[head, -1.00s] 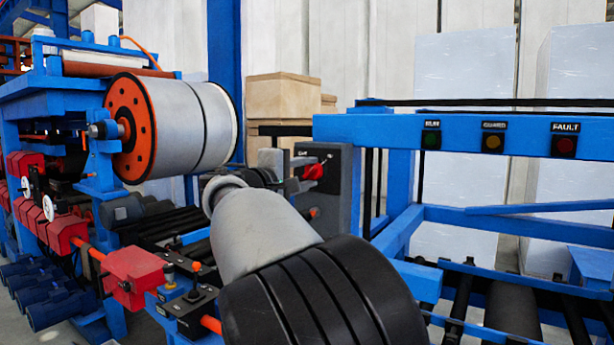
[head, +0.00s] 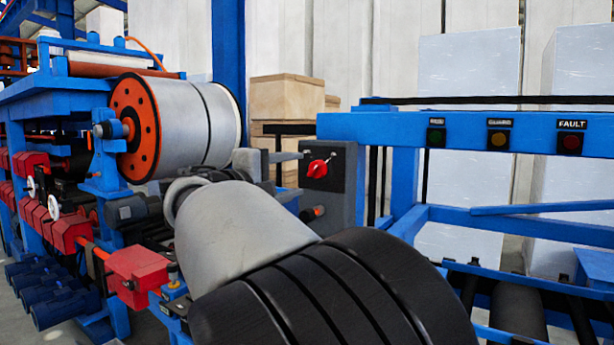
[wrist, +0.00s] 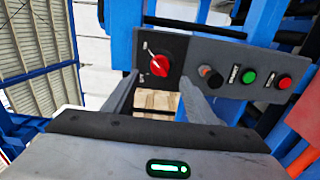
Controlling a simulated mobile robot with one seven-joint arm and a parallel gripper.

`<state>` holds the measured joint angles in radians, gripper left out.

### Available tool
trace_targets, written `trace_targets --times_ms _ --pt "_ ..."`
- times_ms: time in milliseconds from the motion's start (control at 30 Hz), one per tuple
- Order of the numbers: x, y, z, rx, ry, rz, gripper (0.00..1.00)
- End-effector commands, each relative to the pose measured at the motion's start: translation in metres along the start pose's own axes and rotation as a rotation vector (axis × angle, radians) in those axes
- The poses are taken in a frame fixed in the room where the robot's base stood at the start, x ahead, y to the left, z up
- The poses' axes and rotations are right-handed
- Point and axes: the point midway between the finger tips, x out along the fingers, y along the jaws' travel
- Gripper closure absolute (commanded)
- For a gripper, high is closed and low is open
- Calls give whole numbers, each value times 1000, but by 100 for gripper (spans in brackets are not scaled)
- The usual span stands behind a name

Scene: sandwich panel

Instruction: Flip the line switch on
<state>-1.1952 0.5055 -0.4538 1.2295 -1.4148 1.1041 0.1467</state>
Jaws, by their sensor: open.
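The line switch is a red rotary knob (head: 318,168) on the front of a grey control box (head: 342,190). In the wrist view the red knob (wrist: 160,66) is just beyond my fingertips, with small white markings beside it that I cannot read. My gripper (wrist: 159,82) is open and empty, with one finger on either side below the knob and a gap between fingertips and knob. In the head view, a grey finger shows left of the knob, and my arm hides most of the gripper.
The wrist view shows a black button (wrist: 210,76), a green button (wrist: 248,77) and a red button (wrist: 284,82) on the same box. A blue frame (head: 460,130) with indicator lamps stands right. A large roll (head: 175,125) stands left.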

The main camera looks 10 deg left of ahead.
Motion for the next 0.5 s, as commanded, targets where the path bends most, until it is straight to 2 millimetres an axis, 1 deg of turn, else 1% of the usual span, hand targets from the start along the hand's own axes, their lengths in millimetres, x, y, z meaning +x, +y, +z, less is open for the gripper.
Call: trace_targets --times_ms 33,200,333,400,500 --pt "-15 -1 -1 1 5 -1 48" --pt "-54 0 0 2 3 -1 48" --pt "-78 0 -1 1 3 -1 48" --pt "-87 0 -1 1 2 -1 48" --pt "-95 0 0 2 0 0 48"
